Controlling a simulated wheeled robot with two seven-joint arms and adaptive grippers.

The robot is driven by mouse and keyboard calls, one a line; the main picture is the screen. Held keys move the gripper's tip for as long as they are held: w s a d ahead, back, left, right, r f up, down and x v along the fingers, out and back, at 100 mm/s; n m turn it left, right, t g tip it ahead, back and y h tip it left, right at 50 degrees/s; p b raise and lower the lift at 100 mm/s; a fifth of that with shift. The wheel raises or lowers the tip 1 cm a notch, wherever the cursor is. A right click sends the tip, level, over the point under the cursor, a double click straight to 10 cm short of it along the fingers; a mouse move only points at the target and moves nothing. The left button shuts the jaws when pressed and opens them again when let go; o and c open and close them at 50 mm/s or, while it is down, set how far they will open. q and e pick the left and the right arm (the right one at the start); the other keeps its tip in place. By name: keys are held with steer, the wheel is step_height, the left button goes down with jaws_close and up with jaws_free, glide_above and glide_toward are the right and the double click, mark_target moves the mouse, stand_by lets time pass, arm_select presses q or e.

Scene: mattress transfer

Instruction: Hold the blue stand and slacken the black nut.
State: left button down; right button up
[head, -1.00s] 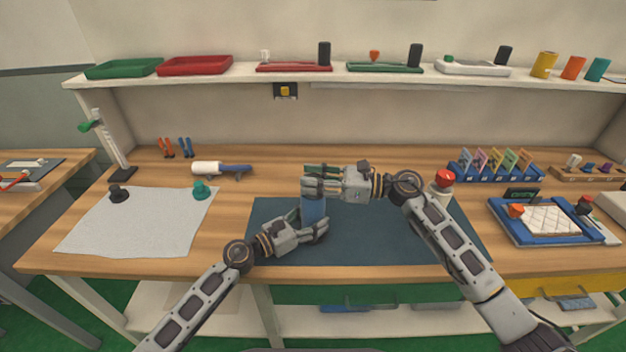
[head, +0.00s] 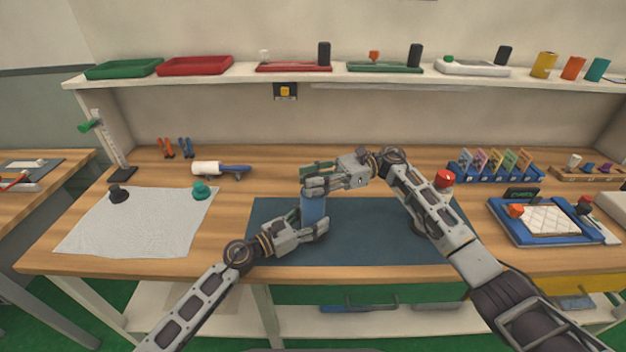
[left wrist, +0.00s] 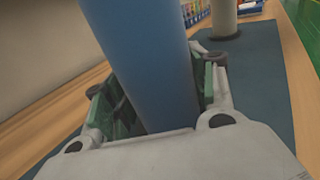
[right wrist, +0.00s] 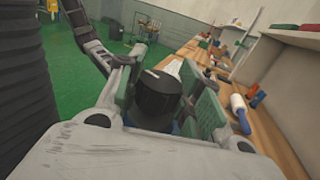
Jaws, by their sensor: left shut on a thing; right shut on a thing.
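The blue stand (head: 313,208) is an upright cylinder on the dark mat (head: 375,238). My left gripper (head: 312,229) is shut around its lower part; the blue column also fills the middle of the left wrist view (left wrist: 150,60). The black nut (right wrist: 158,97) shows in the right wrist view between the green pads of my right gripper (right wrist: 165,100), with a white mark on its top. My right gripper is shut on it at the top of the stand. In the head view the right fingers (head: 318,181) hide the nut.
A second post with a red top (head: 444,179) stands on the mat's right, partly behind my right arm. A white cloth (head: 140,222) lies at left, with a white and blue roller (head: 215,169) behind it. A blue tray (head: 545,222) is at right.

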arm_select(q)
steer(key=shift+s+d+r, duration=0.1)
steer(key=shift+d+r, duration=0.05)
steer(key=shift+r, duration=0.05)
arm_select(e)
steer(key=shift+w+n+g, duration=0.1)
steer(key=shift+n+g, duration=0.3)
steer(key=o, duration=0.8)
steer(key=shift+o, duration=1.3)
steer(key=shift+r, duration=0.15)
steer(key=shift+r, duration=4.85)
